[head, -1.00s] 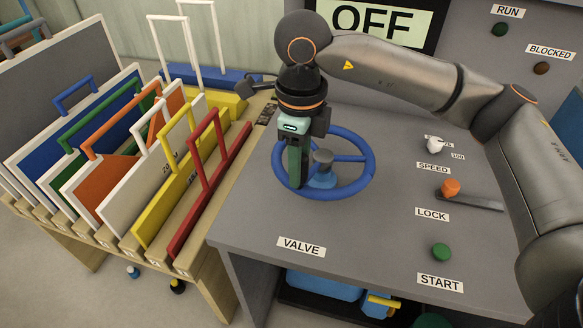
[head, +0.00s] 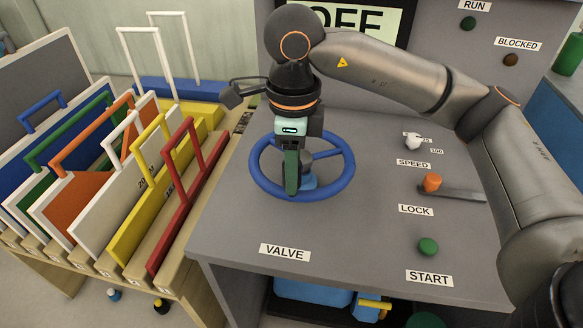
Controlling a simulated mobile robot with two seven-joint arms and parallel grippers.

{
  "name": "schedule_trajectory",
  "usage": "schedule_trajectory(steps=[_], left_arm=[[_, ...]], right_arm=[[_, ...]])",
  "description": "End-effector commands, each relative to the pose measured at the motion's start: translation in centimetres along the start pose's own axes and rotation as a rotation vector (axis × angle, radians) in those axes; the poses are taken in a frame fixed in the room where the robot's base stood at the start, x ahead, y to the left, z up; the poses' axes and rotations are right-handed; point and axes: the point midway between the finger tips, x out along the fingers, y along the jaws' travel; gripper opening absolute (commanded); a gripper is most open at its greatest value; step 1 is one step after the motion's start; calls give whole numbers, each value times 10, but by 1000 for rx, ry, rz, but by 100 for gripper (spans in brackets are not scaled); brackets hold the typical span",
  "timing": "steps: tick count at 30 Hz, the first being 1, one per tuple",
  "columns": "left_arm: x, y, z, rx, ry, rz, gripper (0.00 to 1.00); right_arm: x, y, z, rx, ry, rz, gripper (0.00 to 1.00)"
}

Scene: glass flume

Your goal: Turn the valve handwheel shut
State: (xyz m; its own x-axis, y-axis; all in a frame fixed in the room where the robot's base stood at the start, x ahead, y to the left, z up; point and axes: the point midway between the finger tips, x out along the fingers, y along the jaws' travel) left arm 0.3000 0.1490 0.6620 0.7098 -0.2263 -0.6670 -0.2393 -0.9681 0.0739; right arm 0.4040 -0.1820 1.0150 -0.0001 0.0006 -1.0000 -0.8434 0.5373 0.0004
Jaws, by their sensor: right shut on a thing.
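The blue valve handwheel (head: 343,188) lies flat on top of the grey console, behind the VALVE label (head: 285,252). My right gripper (head: 292,187) points down onto the near side of the wheel, a little left of its middle. It is shut on the handwheel. The gripper hides part of the hub and the near rim, so the exact contact is not clear. One spoke (head: 327,154) shows to the right of the gripper. My left gripper is not in view.
Right of the wheel are a white SPEED knob (head: 413,142), an orange LOCK knob (head: 432,182) and a green START button (head: 428,246). A display (head: 385,22) reads OFF, partly behind my right arm. A wooden rack (head: 190,285) of coloured handled panels stands left.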

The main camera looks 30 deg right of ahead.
Motion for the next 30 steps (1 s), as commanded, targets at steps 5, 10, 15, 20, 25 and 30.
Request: schedule_trajectory(steps=[5, 10, 15, 20, 25, 30], left_arm=[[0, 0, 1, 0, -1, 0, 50], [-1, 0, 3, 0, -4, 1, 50], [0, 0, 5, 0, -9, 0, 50], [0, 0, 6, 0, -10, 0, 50], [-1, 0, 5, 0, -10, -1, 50], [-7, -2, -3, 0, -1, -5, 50]], right_arm=[[0, 0, -1, 4, 5, 1, 50], [0, 0, -1, 3, 4, 1, 69], [0, 0, 0, 2, 2, 0, 69], [-4, 0, 0, 1, 0, -1, 69], [-30, 0, 1, 2, -3, -3, 69], [-70, -1, 0, 3, -1, -6, 69]])
